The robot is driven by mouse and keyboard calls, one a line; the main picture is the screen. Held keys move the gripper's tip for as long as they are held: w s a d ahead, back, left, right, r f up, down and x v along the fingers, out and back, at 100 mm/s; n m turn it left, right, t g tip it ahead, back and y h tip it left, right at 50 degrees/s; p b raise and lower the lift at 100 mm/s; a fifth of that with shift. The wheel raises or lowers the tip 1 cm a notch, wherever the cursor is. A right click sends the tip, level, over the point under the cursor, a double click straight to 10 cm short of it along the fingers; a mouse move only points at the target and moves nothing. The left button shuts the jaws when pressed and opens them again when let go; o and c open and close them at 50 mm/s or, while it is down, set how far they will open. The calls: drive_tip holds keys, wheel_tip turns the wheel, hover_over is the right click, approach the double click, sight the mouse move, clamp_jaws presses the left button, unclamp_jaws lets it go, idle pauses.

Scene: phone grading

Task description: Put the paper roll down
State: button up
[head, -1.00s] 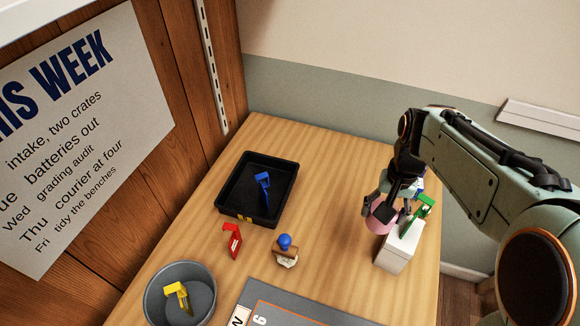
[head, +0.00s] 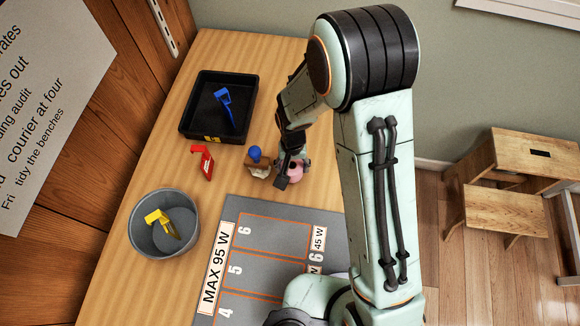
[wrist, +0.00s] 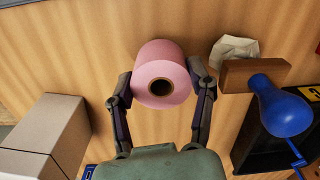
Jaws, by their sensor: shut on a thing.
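The paper roll (head: 295,172) is pink and shows partly behind my arm in the head view, at the right of the blue-knobbed stamp. In the wrist view the roll (wrist: 162,72) has its open core facing the camera. My gripper (wrist: 160,84) is shut on it, one finger on each side. In the head view my gripper (head: 292,166) points down over the table (head: 150,160). I cannot tell whether the roll's base touches the table.
The wooden stamp with its blue knob (wrist: 280,108) and a crumpled paper (wrist: 234,50) are close beside the roll. A white box (wrist: 52,135) is on the other side. The black tray (head: 190,125), red tool (head: 202,162), grey bin (head: 137,230) and numbered mat (head: 270,240) surround this area.

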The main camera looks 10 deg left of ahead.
drive_tip(key=shift+f, duration=1)
drive_tip(key=shift+f, duration=0.1)
drive_tip(key=o, duration=1.2)
